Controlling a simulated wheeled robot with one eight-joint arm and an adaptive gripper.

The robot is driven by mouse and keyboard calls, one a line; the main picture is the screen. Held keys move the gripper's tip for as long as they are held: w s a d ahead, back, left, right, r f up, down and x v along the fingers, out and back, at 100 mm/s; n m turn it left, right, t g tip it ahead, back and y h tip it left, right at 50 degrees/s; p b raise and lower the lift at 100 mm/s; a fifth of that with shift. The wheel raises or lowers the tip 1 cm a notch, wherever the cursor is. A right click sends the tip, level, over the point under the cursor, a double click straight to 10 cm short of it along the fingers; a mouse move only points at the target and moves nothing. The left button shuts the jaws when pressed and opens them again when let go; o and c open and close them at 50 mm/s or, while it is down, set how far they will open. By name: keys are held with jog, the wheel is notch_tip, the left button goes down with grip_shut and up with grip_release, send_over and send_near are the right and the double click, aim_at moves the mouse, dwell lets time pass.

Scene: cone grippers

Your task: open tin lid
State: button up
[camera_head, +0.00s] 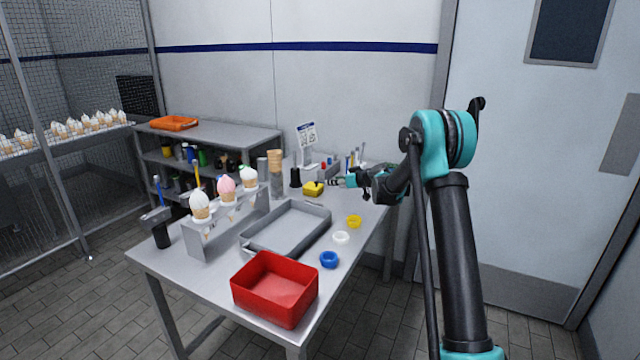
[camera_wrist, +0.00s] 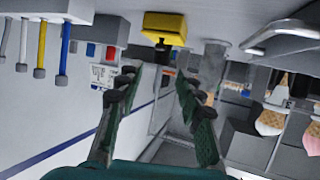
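A small yellow box with a dark knob-like part, which looks like the tin, stands towards the back of the table in the head view (camera_head: 313,189). It also shows in the wrist view (camera_wrist: 164,24), at the top centre beyond my fingertips. Its lid looks closed, though it is too small to be sure. My gripper (camera_head: 338,182) is just right of the yellow box in the head view. In the wrist view my gripper (camera_wrist: 158,78) has its two fingers spread with nothing between them. It appears apart from the box.
A grey tray (camera_head: 262,246), a red bin (camera_head: 236,290) and a cone stand (camera_head: 190,242) are on the table's nearer part. Blue (camera_head: 329,260), white (camera_head: 341,237) and yellow (camera_head: 354,221) rings line the right edge. Stacked cones (camera_head: 275,162) and a dark cylinder (camera_head: 295,178) stand left of the box.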

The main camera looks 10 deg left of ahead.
aim_at(317, 182)
jog(key=x, duration=1)
jog(key=shift+w+a+f, duration=0.25)
grip_shut()
